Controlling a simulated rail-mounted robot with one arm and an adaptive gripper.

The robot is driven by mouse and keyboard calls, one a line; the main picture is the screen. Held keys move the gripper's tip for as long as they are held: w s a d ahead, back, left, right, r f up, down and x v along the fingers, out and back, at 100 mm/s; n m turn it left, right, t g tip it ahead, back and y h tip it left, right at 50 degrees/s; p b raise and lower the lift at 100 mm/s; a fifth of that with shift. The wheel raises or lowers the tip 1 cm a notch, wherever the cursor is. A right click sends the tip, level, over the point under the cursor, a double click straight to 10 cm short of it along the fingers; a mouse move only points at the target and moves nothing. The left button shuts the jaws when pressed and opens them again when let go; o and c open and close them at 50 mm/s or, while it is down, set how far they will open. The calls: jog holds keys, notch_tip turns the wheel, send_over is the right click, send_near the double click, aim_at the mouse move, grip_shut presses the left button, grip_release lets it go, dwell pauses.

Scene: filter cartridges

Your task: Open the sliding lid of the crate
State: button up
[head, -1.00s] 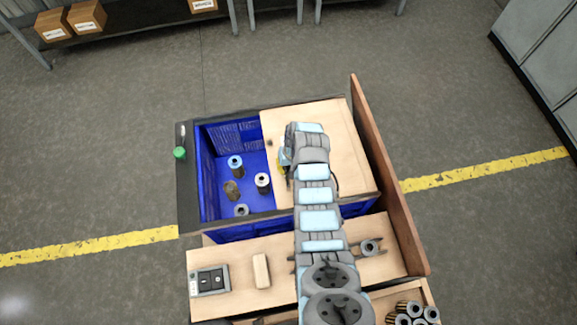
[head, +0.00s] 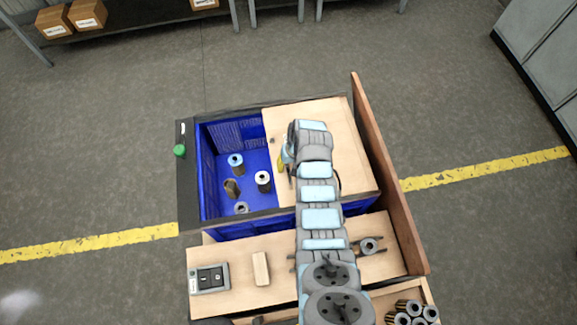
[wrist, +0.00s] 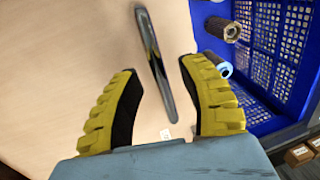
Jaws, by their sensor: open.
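The blue crate (head: 212,181) is partly covered by a pale wooden sliding lid (head: 345,150), which lies over its right part. The left part of the crate is uncovered. In the wrist view a dark, slim handle bar (wrist: 155,62) stands on the lid (wrist: 75,45). My gripper (wrist: 158,72) is open, with one yellow-and-black finger on each side of the bar's lower end. I cannot tell whether a finger touches it. In the head view my arm hides the handle and most of my gripper; a yellow finger (head: 281,165) shows at the lid's left portion.
Several filter cartridges (head: 263,181) stand in the uncovered part. A brown board (head: 385,180) rises along the crate's right side. In front lies a wooden worktop (head: 235,262) with a switch box (head: 210,279), a small block (head: 261,269) and a cartridge in a holder (head: 370,246).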

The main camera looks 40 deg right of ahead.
notch_tip(320, 180, up, 12)
jog(key=s+d, duration=0.1)
jog(key=d, duration=0.1)
jog(key=shift+f, duration=0.15)
dwell(0.4)
dwell(0.5)
